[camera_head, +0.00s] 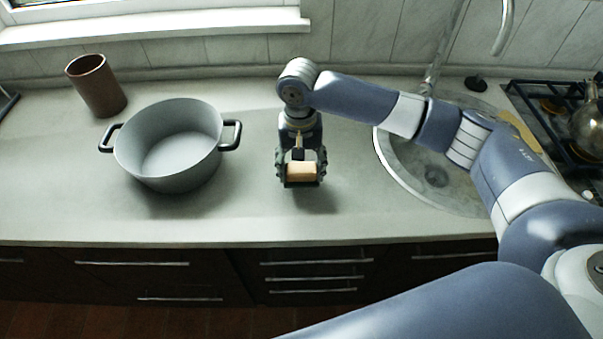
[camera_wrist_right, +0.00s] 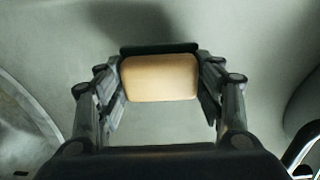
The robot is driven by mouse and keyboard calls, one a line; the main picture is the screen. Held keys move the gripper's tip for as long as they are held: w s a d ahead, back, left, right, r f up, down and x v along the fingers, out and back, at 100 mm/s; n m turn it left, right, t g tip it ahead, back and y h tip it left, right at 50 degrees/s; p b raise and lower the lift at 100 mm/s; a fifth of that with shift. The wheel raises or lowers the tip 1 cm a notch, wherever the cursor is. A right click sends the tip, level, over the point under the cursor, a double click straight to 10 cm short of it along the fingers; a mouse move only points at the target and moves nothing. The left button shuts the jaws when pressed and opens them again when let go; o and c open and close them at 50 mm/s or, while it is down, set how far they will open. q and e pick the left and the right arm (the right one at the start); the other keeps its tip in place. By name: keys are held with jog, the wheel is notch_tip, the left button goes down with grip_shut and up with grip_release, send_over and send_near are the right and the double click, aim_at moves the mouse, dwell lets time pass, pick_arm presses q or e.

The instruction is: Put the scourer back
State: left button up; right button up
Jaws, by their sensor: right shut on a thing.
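The scourer (camera_head: 301,171) is a small tan block with rounded corners. My right gripper (camera_head: 301,176) is shut on it, above the counter between the grey pot and the sink. In the right wrist view the scourer (camera_wrist_right: 160,77) sits between the two fingers of the right gripper (camera_wrist_right: 160,85), with a dark strip along its upper edge. A shadow lies on the counter beside the gripper, so the scourer looks raised; the exact height cannot be told. My left gripper is in neither view.
A grey pot (camera_head: 168,150) with black handles stands to the left, a brown cup (camera_head: 96,86) behind it. The round sink (camera_head: 400,160) lies to the right, with a tap (camera_head: 503,25) and a gas hob (camera_head: 550,110) beyond. The front counter (camera_head: 230,220) is clear.

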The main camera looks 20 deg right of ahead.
aim_at(301, 176)
jog(key=shift+s+f, duration=0.1)
jog(key=shift+f, duration=1.4)
jog(key=shift+f+p, duration=0.1)
jog(key=shift+p, duration=0.25)
jog(key=o, duration=1.2)
notch_tip(301, 176, up, 12)
jog(key=shift+r+b, duration=0.15)
jog(key=shift+b, duration=0.85)
